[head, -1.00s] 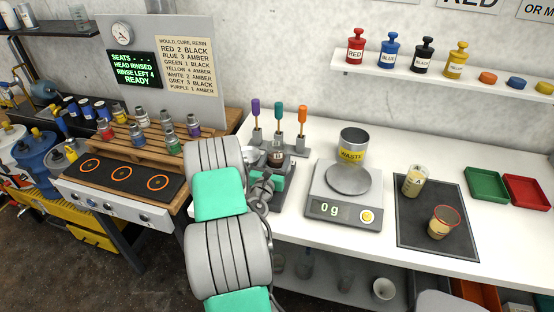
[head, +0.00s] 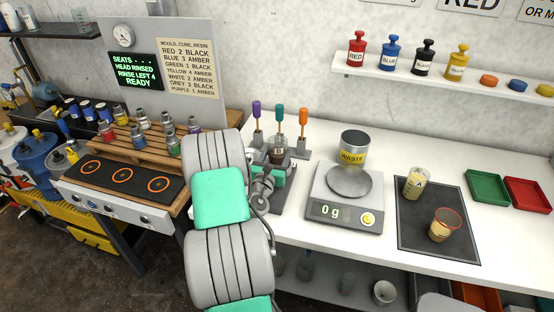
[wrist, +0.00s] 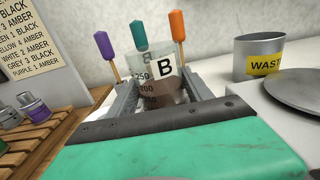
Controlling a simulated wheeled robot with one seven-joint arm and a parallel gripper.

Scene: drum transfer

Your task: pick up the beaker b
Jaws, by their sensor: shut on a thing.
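Beaker B (wrist: 160,72) is a clear beaker with a black letter B on a white label, volume marks and dark contents low inside. It stands upright between the two fingers of my gripper (wrist: 152,92) in the wrist view. My gripper is shut on it, one finger on each side. In the head view the beaker (head: 278,153) shows just beyond my gripper (head: 270,172), by the stirrer stand; my arm hides part of that area. The beaker's base is hidden in both views, so I cannot tell how high it is above the table.
The scale (head: 345,212) reads 0 g to the right, with the WASTE can (head: 353,150) behind it. Purple, teal and orange stirrers (head: 303,122) stand close behind the beaker. A dark mat (head: 420,242) holds two cups at right. A wooden rack (head: 160,160) is at left.

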